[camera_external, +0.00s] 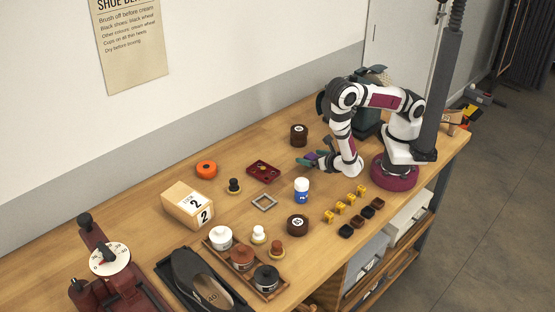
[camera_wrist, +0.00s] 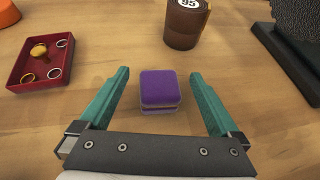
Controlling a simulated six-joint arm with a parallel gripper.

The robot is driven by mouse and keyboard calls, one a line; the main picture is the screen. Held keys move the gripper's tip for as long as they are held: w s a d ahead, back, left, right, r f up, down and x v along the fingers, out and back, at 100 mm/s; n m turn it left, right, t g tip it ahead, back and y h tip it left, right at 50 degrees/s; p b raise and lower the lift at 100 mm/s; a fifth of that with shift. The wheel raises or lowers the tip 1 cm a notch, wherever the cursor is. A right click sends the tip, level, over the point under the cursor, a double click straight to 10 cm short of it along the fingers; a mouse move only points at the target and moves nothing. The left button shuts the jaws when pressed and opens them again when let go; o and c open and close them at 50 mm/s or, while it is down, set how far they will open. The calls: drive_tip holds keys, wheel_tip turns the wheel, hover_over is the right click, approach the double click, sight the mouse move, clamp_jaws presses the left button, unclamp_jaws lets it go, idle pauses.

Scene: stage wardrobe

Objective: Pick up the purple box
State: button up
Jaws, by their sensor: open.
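The purple box (camera_wrist: 160,88) stands on the wooden table in the wrist view, with a thin yellowish band below its purple top. My gripper (camera_wrist: 160,85) is open, with one teal finger on each side of the box and a gap on both sides. In the external view my gripper (camera_external: 316,160) is low over the table, and a small purple patch of the box (camera_external: 310,156) shows between the fingers. The rest of the box is hidden there.
A dark red tray (camera_wrist: 22,78) with rings lies to the left, and a brown cylinder marked 95 (camera_wrist: 185,24) stands just beyond the box. A dark stand (camera_wrist: 290,60) is at the right.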

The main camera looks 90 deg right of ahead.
drive_tip(key=c, duration=1.4)
drive_tip(key=shift+r, duration=0.1)
drive_tip(key=shift+c, duration=0.2)
